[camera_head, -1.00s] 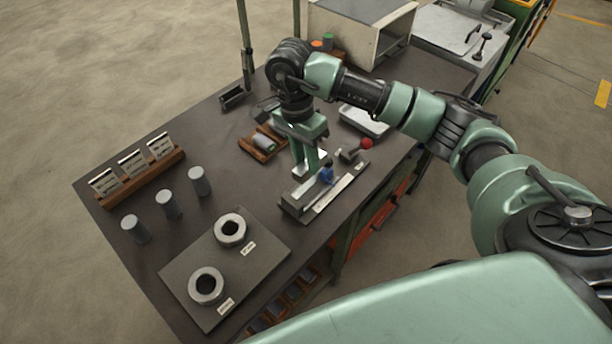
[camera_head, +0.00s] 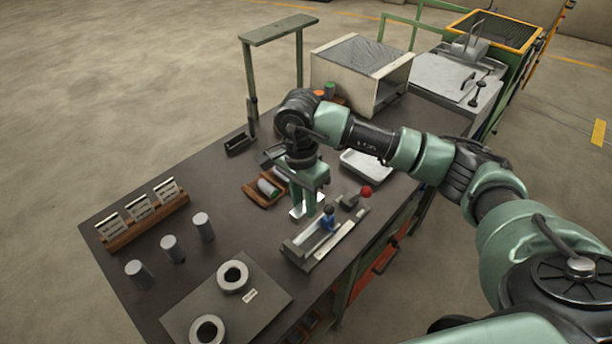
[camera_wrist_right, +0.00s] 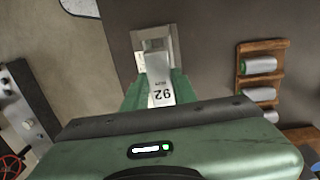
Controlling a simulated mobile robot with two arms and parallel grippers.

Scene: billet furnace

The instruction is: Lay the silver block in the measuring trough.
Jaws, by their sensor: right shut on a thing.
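The silver block (camera_wrist_right: 160,88), with a label reading 92, is between the fingers of my right gripper (camera_head: 308,198) in the right wrist view. The gripper is shut on it and points down over the bench. A pale square plate (camera_wrist_right: 172,42) lies below the block; I cannot tell whether they touch. The measuring trough (camera_head: 298,251) is just in front of the gripper in the head view, with a blue piece (camera_head: 328,218) on it and a red knob (camera_head: 366,191) beside it. Fingers hide much of the block in the head view. My left gripper is not in view.
A wooden rack (camera_head: 249,189) with silver rollers stands left of the gripper; it also shows in the right wrist view (camera_wrist_right: 247,75). A white tray (camera_head: 364,166) lies behind. Several grey pegs (camera_head: 172,249) and a plate with rings (camera_head: 268,290) occupy the left front.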

